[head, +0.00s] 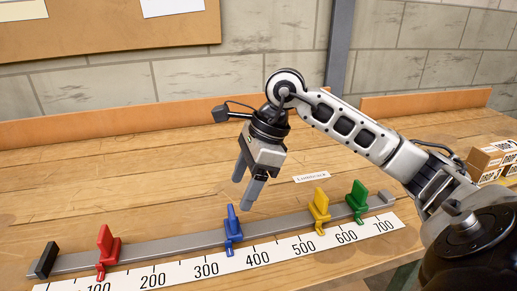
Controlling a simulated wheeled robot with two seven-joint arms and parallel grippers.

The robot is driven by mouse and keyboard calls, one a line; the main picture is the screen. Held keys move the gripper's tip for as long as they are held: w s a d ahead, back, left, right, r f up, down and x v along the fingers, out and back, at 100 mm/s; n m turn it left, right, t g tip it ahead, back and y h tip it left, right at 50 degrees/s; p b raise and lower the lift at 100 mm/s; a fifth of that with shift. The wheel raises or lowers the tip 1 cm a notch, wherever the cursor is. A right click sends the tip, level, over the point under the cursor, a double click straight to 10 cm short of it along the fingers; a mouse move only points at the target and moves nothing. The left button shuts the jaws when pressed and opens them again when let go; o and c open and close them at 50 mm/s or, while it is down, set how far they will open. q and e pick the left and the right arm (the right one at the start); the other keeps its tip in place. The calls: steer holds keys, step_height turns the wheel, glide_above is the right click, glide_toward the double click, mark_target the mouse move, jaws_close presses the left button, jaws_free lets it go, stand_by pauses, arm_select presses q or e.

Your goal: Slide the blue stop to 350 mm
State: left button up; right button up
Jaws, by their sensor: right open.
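The blue stop (233,232) sits upright on the grey rail (175,245). Its foot is between the 300 and 400 marks of the white scale (280,258), near the middle of that span. My right gripper (244,195) is open and empty, pointing down. In the picture its fingers show just above and slightly right of the blue stop's top; they look apart from it. My left gripper is not in view.
A black end block (46,261) closes the rail's left end. Boxes (490,160) sit at the right.

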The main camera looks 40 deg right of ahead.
steer(key=v, duration=0.8)
steer(key=shift+r, duration=0.35)
steer(key=shift+d, duration=0.1)
